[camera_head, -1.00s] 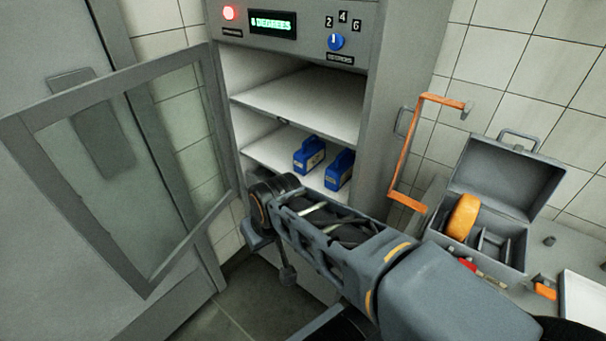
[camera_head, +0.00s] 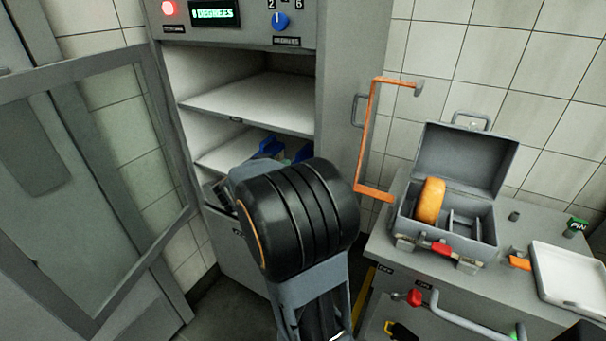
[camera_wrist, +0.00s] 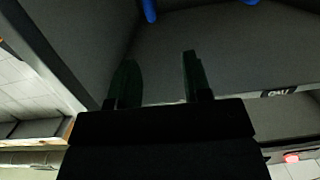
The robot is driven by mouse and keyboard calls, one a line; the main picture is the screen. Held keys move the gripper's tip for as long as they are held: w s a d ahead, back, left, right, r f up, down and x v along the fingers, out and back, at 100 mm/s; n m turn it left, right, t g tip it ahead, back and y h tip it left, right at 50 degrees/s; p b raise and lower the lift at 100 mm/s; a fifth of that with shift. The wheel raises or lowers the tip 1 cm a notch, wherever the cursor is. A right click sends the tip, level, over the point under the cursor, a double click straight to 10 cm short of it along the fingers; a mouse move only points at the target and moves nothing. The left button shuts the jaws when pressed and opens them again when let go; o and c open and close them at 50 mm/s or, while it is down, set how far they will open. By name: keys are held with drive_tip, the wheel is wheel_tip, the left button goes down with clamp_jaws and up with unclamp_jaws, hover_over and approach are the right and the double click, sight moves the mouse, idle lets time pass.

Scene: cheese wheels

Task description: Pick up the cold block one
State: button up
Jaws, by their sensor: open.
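Two blue blocks with handles sit on the lower shelf (camera_head: 215,158) of the open cabinet. In the head view the left blue block (camera_head: 268,148) and the right blue block (camera_head: 304,153) show only their tops above my arm. In the wrist view small blue parts of the left one (camera_wrist: 149,10) and the other (camera_wrist: 250,2) show at the top edge. I cannot read which is cold block one. My gripper (camera_wrist: 158,75) is open and empty, its fingers pointing towards the blocks but apart from them. In the head view it is mostly hidden behind my arm.
The cabinet's glass door (camera_head: 110,150) stands open at the left. An orange handle frame (camera_head: 368,140) is at the right side. A grey open toolbox (camera_head: 465,160) with an orange wheel (camera_head: 430,200) and a white tray (camera_head: 570,270) stand on the right counter.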

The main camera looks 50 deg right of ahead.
sight(301, 150)
drive_tip(key=x, duration=0.9)
drive_tip(key=s+b+x, duration=0.1)
drive_tip(key=x, duration=0.3)
drive_tip(key=shift+d+f, duration=0.1)
drive_tip(key=shift+d, duration=0.3)
drive_tip(key=shift+c, duration=0.2)
clamp_jaws()
idle(0.6)
